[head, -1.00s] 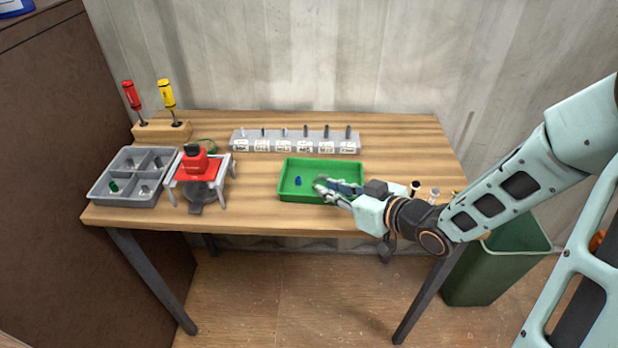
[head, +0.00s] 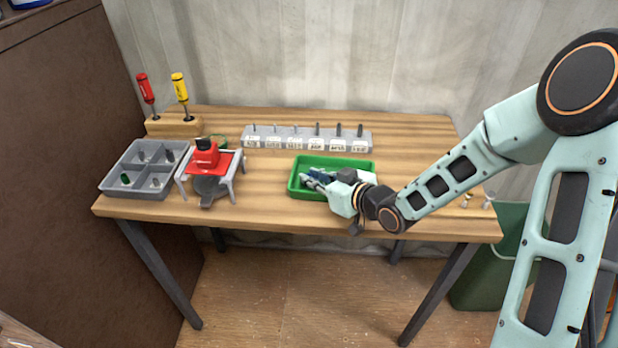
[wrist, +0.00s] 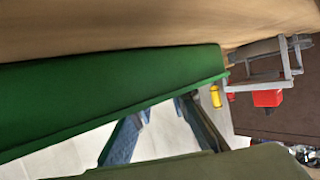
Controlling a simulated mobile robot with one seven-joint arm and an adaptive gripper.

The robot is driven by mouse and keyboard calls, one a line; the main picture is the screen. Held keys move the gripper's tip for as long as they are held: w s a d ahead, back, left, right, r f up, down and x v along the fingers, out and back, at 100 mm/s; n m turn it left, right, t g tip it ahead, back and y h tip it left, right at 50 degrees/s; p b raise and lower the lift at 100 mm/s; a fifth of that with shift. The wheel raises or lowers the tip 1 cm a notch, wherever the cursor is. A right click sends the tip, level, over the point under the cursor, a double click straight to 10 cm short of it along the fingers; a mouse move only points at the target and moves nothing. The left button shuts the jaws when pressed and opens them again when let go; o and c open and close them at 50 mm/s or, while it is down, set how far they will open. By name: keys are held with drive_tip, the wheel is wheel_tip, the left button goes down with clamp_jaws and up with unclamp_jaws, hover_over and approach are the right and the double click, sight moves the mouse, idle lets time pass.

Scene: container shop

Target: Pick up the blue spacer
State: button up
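I cannot make out the blue spacer in either current view; my gripper covers part of the tray floor. The green tray (head: 362,164) stands near the front of the table, and its wall (wrist: 110,90) fills much of the wrist view. My gripper (head: 308,178) reaches in low from the right, with its fingers inside the tray.
A red press (head: 205,157) and a grey compartment tray (head: 130,192) stand left of the green tray. A labelled grey rack (head: 300,143) lies behind it. Two screwdrivers stand in a wooden block (head: 172,126). Small parts (head: 477,199) sit at the right front.

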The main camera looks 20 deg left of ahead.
drive_tip(key=c, duration=0.3)
drive_tip(key=shift+r, duration=0.15)
